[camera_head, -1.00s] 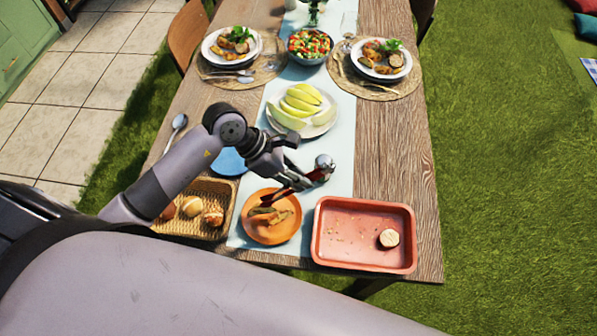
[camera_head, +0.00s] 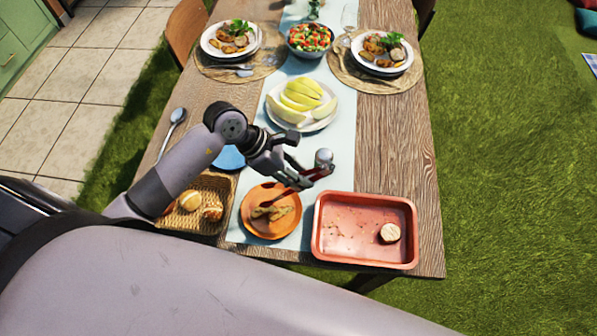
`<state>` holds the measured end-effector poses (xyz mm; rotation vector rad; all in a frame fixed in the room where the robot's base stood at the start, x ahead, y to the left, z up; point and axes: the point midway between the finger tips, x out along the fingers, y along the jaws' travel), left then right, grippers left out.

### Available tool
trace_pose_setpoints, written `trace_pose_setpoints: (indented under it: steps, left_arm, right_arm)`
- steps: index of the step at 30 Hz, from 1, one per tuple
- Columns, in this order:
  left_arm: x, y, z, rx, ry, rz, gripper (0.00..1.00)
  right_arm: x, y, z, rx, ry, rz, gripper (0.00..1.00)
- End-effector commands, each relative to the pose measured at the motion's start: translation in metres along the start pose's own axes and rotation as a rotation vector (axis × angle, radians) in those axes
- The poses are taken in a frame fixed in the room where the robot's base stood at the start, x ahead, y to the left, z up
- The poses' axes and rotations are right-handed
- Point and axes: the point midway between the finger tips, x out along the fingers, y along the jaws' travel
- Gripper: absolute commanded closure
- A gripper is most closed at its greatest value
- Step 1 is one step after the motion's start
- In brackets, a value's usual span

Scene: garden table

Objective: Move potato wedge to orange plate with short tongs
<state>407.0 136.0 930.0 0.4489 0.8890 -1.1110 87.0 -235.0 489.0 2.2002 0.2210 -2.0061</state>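My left gripper (camera_head: 298,165) is shut on the short tongs (camera_head: 323,157), which have a silver end and dark red arms. The tongs slant down to the left over the orange plate (camera_head: 284,229). Potato wedges (camera_head: 272,212) lie on this plate, just below the tong tips. I cannot tell whether the tips touch or grip a wedge. A red baking tray (camera_head: 350,262) stands to the right of the plate, with a round pale piece (camera_head: 390,233) and crumbs in it. My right gripper is not in view.
A wicker bread basket (camera_head: 187,225) is left of the plate, partly behind my arm. A plate of melon slices (camera_head: 302,97), a salad bowl (camera_head: 310,40) and two served plates stand farther back. Bare wood lies behind the tray.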

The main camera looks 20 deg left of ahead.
Motion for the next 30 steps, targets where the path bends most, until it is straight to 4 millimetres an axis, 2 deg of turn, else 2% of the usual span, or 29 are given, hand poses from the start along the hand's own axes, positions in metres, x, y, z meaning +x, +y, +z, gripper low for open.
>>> trace_pose_setpoints:
  steps: [13, 30]
  left_arm:
    - [-0.004, 0.0, 0.003, 0.001, 0.0, 0.001, 0.76]
    - [-0.072, -0.009, 0.053, 0.003, -0.001, 0.002, 0.76]
  right_arm:
    - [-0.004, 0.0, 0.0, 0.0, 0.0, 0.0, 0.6]
    - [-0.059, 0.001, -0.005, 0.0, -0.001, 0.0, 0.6]
